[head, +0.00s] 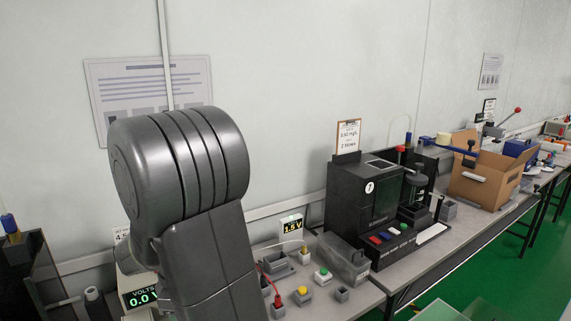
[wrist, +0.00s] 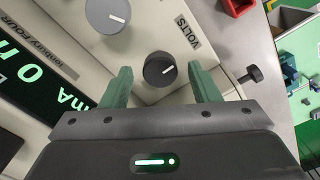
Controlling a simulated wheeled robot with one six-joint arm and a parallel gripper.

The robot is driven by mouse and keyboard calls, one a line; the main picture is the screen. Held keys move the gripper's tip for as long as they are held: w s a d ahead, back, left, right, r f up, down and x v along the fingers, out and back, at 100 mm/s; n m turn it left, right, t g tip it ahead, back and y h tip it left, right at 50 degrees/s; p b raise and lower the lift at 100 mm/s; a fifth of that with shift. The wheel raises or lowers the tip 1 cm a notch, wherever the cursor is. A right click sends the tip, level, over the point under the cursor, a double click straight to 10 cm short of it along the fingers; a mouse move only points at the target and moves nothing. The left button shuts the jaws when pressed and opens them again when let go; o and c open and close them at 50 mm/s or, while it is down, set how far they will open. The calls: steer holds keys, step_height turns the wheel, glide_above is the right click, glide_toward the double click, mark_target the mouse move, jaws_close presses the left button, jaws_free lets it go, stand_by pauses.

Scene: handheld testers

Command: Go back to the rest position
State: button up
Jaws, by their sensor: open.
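In the wrist view my gripper (wrist: 161,88) is open, its two green fingers apart with nothing held between them. A black knob (wrist: 160,69) with a pale pointer line shows between the fingers, on the beige panel of a bench instrument (wrist: 215,55) labelled VOLTS. I cannot tell whether the fingers touch the panel. A grey knob (wrist: 108,15) sits above and to the left. A green display (wrist: 30,88) is at the left.
Small boxes with green and yellow buttons (head: 302,292) stand right of my arm. A black tester (head: 375,205) and a cardboard box (head: 487,180) stand further right on the bench. A black side knob (wrist: 251,75) sticks out right of the instrument. The wall is behind.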

stand_by(0.4)
step_height(320, 180, up, 13)
steer(key=p, duration=0.2)
step_height(320, 180, down, 14)
steer(key=shift+r+b, duration=0.25)
steer(key=shift+b, duration=0.8)
steer(key=shift+m, duration=0.4)
steer(key=shift+r+m+b, duration=0.1)
steer(key=shift+m+b, duration=0.2)
steer(key=shift+m, duration=0.5)
steer(key=m+b, duration=0.1)
steer(key=m, duration=0.2)
steer(key=m+b, duration=0.2)
steer(key=m, duration=0.4)
steer(key=shift+m, duration=0.4)
step_height(320, 180, up, 9)
steer(key=shift+f+p, duration=0.2)
steer(key=shift+p, duration=0.35)
